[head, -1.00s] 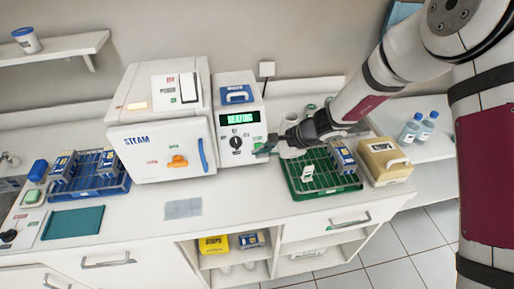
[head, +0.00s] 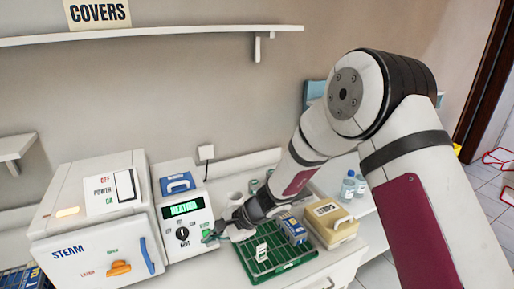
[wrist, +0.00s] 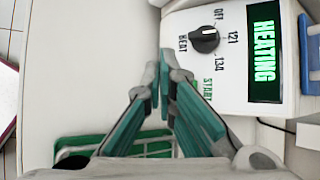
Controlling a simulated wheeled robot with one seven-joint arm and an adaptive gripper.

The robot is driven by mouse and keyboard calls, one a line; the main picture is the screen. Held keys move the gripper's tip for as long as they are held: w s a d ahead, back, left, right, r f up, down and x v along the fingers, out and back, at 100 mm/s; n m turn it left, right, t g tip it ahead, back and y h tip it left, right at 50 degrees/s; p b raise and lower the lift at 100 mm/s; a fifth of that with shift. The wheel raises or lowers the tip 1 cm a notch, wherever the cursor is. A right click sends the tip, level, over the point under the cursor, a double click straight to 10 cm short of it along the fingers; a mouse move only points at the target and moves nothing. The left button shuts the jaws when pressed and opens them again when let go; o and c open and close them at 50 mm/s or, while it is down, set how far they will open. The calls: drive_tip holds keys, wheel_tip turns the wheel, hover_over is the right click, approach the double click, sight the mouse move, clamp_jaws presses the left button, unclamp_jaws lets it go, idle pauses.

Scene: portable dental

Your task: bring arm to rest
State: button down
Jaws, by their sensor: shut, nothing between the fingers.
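My gripper (head: 212,236) is in front of the right side of the small white heater box (head: 186,219), whose green display reads HEATING. In the wrist view my gripper (wrist: 160,85) has its teal fingers together with nothing between them. The box's black knob (wrist: 205,39) and green START label show just to the right of the fingertips there. I cannot tell from the head view whether the fingers touch the box. My arm reaches in from the right over the counter.
The large STEAM unit (head: 95,240) is at left. Two bottles (head: 348,187) stand behind my arm. A wall shelf (head: 150,36) is above.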

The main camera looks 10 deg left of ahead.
drive_tip(key=s+d+r+n+t+h+b, duration=0.1)
drive_tip(key=s+d+r+n, duration=0.15)
drive_tip(key=d+r, duration=0.65)
drive_tip(key=s+d+r+n+t+h+b, duration=0.15)
drive_tip(key=d+r+n, duration=0.25)
drive_tip(key=d+r, duration=0.5)
drive_tip(key=s+d+r+n+t+h, duration=0.1)
drive_tip(key=s+d+r+h, duration=0.2)
drive_tip(key=s+d, duration=0.5)
drive_tip(key=s+d+r+n+t+h, duration=0.1)
drive_tip(key=s+d+r+n+h, duration=0.1)
drive_tip(key=s+d+r, duration=0.3)
drive_tip(key=s+d+h, duration=0.1)
drive_tip(key=s+d, duration=0.2)
drive_tip(key=d, duration=0.2)
drive_tip(key=shift+d+r+t+b, duration=0.15)
drive_tip(key=shift+d+t+b, duration=0.2)
drive_tip(key=shift+d, duration=0.05)
